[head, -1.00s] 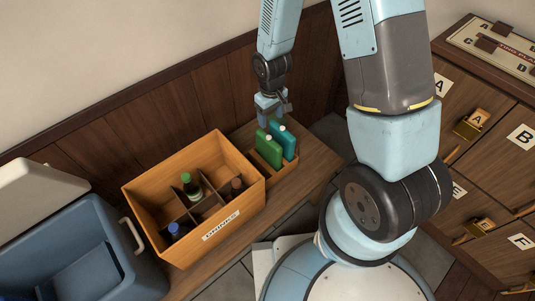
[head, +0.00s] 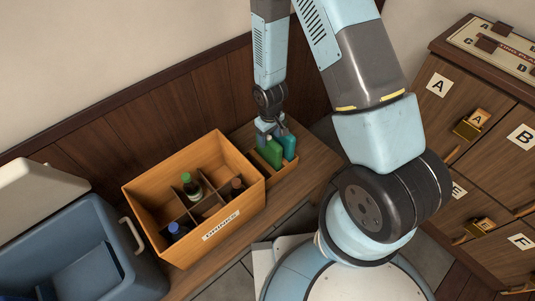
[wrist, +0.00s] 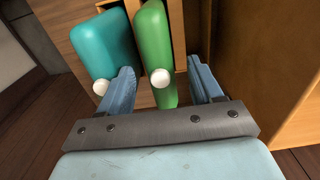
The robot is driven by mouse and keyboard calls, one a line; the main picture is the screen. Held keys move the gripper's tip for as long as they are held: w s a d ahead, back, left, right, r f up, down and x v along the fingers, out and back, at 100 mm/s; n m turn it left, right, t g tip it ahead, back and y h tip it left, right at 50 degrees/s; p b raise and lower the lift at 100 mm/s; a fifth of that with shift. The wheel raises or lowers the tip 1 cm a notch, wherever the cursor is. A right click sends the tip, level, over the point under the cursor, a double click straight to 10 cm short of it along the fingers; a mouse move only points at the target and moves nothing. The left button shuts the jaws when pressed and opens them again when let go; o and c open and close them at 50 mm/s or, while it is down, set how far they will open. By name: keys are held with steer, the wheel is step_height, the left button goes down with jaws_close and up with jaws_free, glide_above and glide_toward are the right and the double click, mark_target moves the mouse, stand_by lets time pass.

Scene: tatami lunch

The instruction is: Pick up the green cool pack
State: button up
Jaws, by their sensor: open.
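The green cool pack (head: 268,152) stands upright in a small wooden holder (head: 272,178), beside a teal pack (head: 289,147). My gripper (head: 268,134) is low over the holder, pointing down at the packs. In the wrist view my gripper (wrist: 160,68) is open. The green pack (wrist: 152,45) with its white cap lies between the two blue fingers, with a gap to the right finger. The left finger is between the green pack and the teal pack (wrist: 103,45). Whether it touches either one, I cannot tell.
An orange divided crate (head: 140,195) with several bottles stands close left of the holder on the wooden bench (head: 312,160). A blue cooler (head: 130,275) with an open lid is at far left. The panelled wall is just behind. Lettered lockers (head: 490,130) stand at right.

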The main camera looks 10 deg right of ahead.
mark_target(269, 153)
steer(key=shift+w+a+f, duration=0.1)
steer(key=shift+w+f, duration=0.05)
steer(key=shift+f, duration=2.55)
jaws_close()
